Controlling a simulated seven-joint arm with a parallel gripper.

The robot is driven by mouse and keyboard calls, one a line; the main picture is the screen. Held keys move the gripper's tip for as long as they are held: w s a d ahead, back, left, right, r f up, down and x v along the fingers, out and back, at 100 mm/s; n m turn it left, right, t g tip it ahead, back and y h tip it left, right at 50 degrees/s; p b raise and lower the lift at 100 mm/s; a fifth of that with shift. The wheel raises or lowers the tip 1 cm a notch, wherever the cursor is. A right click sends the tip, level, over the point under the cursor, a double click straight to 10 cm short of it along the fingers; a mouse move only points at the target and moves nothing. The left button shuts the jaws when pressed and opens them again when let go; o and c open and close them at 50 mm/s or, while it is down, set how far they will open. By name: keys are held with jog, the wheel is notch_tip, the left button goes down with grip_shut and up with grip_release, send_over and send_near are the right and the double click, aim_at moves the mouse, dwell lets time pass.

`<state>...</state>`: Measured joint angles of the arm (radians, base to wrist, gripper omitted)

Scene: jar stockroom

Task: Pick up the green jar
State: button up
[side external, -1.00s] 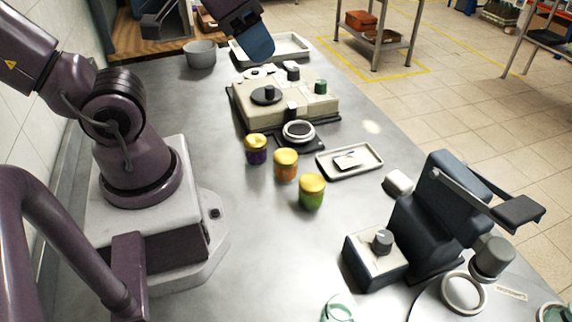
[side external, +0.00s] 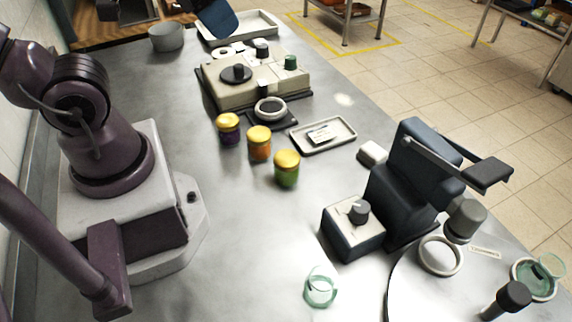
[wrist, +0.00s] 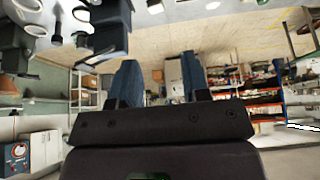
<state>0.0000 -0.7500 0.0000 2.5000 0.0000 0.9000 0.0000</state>
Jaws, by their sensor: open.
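The green jar (side external: 287,170) has a yellow-gold lid and stands upright on the grey bench in the side external view. It is the nearest of three similar jars in a slanting row. My gripper shows only partly at the top edge of that view, as a blue finger (side external: 217,18), far beyond the jar and above the bench. In the wrist view my gripper (wrist: 160,82) has two blue fingers spread apart with nothing between them. The green jar is not seen in the wrist view.
An orange jar (side external: 259,145) and a purple jar (side external: 228,131) stand close behind the green one. A small tray (side external: 345,143) lies to the right. A dark blue machine (side external: 405,165) stands farther right, a beige device (side external: 255,80) behind. Bench left and in front of the jars is clear.

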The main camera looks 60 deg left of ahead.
dwell(0.3)
jog(key=o, duration=0.9)
